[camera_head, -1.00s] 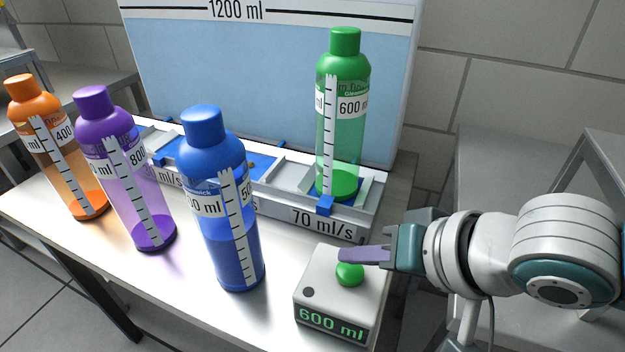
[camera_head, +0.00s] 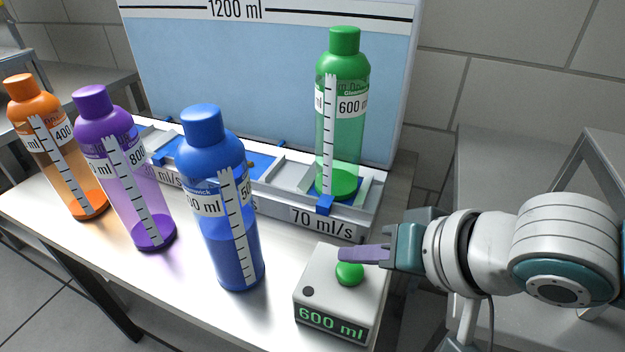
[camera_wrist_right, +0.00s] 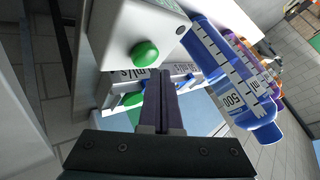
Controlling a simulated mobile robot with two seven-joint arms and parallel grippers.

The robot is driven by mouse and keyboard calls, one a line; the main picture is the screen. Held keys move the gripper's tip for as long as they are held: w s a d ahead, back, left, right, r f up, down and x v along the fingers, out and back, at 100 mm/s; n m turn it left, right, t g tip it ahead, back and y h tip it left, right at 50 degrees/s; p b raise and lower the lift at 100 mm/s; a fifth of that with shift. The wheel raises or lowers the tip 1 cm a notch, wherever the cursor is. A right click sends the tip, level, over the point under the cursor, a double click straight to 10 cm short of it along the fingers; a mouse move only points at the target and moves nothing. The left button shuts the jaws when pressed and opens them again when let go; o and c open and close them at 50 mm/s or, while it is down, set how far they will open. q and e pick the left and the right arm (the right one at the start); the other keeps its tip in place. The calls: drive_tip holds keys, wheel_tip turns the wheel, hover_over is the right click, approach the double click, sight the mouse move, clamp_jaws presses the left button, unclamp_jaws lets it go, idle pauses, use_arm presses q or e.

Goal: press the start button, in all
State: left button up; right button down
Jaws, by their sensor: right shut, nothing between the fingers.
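The green start button (camera_head: 349,273) sits on top of a white box (camera_head: 318,272) whose display reads 600 ml. My right gripper (camera_head: 342,254) is shut and empty, its purple fingers pointing left just above and behind the button in the head view. Whether the fingertips touch the button cannot be told there. In the right wrist view the button (camera_wrist_right: 145,55) shows uncovered, beyond the tips of the shut fingers (camera_wrist_right: 160,74). A green bottle (camera_head: 342,120) marked 600 stands upright in the slot labelled 70 ml/s. My left gripper is out of view.
A blue bottle (camera_head: 222,200) stands left of the box. A purple bottle (camera_head: 125,170) and an orange bottle (camera_head: 58,148) stand further left. Behind them is a large light-blue tank (camera_head: 240,80) marked 1200 ml. The table (camera_head: 180,275) is bare at its front.

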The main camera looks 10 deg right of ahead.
drive_tip(key=shift+f, duration=0.15)
drive_tip(key=shift+f, duration=0.3)
idle(0.3)
drive_tip(key=shift+f+b, duration=0.5)
drive_tip(key=shift+f, duration=0.05)
idle(0.4)
drive_tip(key=shift+r+p, duration=1)
drive_tip(key=shift+p, duration=0.15)
